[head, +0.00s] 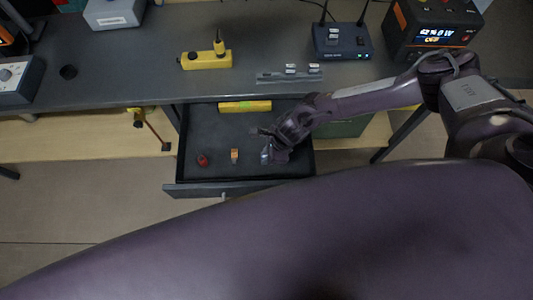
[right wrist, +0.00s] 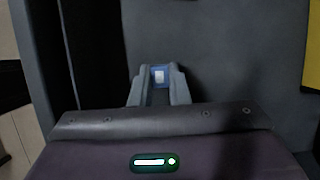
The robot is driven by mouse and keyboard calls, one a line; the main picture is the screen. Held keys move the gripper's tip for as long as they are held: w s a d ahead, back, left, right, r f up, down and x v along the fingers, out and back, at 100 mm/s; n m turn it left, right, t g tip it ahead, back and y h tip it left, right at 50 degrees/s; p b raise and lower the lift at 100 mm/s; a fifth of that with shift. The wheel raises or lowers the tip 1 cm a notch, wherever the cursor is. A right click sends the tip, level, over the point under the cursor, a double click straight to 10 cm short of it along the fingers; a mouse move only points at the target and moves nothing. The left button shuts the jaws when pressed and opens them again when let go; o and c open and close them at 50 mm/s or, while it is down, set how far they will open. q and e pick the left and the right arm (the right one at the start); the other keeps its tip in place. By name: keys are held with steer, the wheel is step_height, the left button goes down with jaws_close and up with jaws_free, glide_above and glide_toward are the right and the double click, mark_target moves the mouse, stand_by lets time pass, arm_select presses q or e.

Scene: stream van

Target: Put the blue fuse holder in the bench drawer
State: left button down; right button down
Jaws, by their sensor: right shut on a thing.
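The bench drawer (head: 214,142) is pulled out below the dark workbench. My right gripper (head: 266,157) is over the right part of the drawer in the head view. It is shut on the blue fuse holder (right wrist: 160,75), a small blue piece with a white face between the fingertips (right wrist: 159,83) in the right wrist view. In the head view the gripper mostly covers it. The dark drawer floor (right wrist: 210,50) lies beyond the fingers; I cannot tell whether the fuse holder touches it. My left gripper is not in view.
On the bench (head: 140,80) stand a yellow block (head: 206,60), a rail with small grey pieces (head: 289,75), a router (head: 342,41) and a power unit (head: 432,30).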

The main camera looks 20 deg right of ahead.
steer(key=c, duration=1.4)
jaws_free()
steer(key=shift+r, duration=0.1)
steer(key=b+v, duration=0.1)
steer(key=v, duration=1.1)
